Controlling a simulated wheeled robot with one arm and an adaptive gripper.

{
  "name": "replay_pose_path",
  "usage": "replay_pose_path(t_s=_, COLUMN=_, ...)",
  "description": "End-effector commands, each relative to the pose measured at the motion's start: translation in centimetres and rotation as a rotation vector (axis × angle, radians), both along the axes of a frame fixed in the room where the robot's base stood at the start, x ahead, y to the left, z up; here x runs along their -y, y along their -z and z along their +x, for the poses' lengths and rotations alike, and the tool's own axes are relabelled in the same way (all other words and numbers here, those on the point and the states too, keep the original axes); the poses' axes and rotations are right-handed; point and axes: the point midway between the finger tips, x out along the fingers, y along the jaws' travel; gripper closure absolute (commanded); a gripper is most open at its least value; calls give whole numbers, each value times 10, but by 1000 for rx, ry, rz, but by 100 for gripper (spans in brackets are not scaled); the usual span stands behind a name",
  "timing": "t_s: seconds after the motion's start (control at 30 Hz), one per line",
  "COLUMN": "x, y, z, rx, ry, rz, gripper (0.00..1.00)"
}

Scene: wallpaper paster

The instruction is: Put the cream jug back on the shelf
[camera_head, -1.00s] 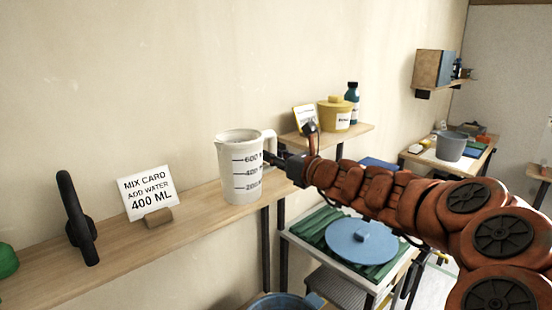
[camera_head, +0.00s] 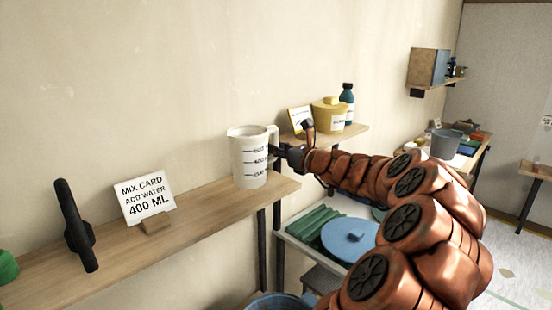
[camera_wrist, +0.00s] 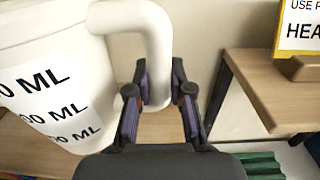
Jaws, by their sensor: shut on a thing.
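The cream jug (camera_head: 248,160) has black volume marks and stands upright at the right end of the wooden shelf (camera_head: 200,208). From the head view I cannot tell whether its base touches the shelf. My gripper (camera_head: 280,158) is at the jug's right side, at its handle. In the wrist view the jug (camera_wrist: 50,90) fills the left, and its handle (camera_wrist: 155,45) passes between the two fingers of my gripper (camera_wrist: 160,100), which are shut on it.
A mix card (camera_head: 146,198) and a black tool (camera_head: 74,225) stand on the shelf left of the jug. Behind my gripper, a second shelf (camera_head: 350,132) holds a yellow pot (camera_head: 329,115) and a dark bottle (camera_head: 347,102). A blue lid (camera_head: 349,239) lies below.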

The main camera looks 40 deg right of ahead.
Motion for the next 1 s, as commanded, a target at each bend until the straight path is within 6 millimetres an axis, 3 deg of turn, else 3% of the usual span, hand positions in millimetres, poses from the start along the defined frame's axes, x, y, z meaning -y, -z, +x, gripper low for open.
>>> replay_pose_path(t_s=0.33, x=2, y=34, z=3, rx=-2, ry=-3, rz=4, gripper=100)
replay_pose_path(t_s=0.77, x=2, y=39, z=2, rx=0, ry=-2, rz=1, gripper=100)
replay_pose_path(t_s=0.8, x=2, y=39, z=2, rx=0, ry=-2, rz=0, gripper=78)
replay_pose_path(t_s=1.0, x=2, y=38, z=2, rx=0, ry=-2, rz=0, gripper=57)
